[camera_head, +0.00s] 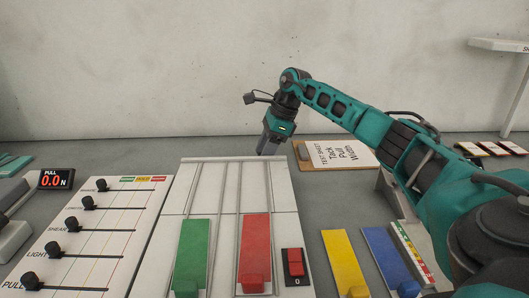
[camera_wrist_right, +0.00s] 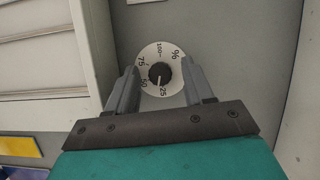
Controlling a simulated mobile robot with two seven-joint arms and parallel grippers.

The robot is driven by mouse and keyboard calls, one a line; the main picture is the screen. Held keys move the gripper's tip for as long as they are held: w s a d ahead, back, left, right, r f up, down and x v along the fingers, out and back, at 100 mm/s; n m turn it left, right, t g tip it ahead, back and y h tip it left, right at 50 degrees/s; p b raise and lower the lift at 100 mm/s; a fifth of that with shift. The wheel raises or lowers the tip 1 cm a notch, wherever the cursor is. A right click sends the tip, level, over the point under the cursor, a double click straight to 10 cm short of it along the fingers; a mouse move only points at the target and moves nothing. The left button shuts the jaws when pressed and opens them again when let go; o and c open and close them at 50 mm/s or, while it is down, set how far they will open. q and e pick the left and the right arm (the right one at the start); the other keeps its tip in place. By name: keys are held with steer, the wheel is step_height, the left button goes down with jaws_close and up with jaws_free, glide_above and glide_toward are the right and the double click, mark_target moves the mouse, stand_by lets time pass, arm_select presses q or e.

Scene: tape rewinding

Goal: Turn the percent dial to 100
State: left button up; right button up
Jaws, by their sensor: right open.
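The percent dial (camera_wrist_right: 172,52) is a round white plate with a black knob (camera_wrist_right: 159,73) at its centre, in the right wrist view. It is marked 25, 50, 75, 100 and %. The knob's pointer seems to face the 25 side, but it is too small to be sure. My right gripper (camera_wrist_right: 158,68) is open, with one finger on each side of the knob; contact cannot be told. In the head view my right gripper (camera_head: 266,148) points down beyond the white board, and the dial cannot be made out there. My left gripper is not in view.
A slider panel (camera_head: 110,225) and a PULL display (camera_head: 55,179) are farther left. A clipboard (camera_head: 352,152) lies right of the gripper.

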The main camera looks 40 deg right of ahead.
steer(key=c, duration=0.5)
jaws_close()
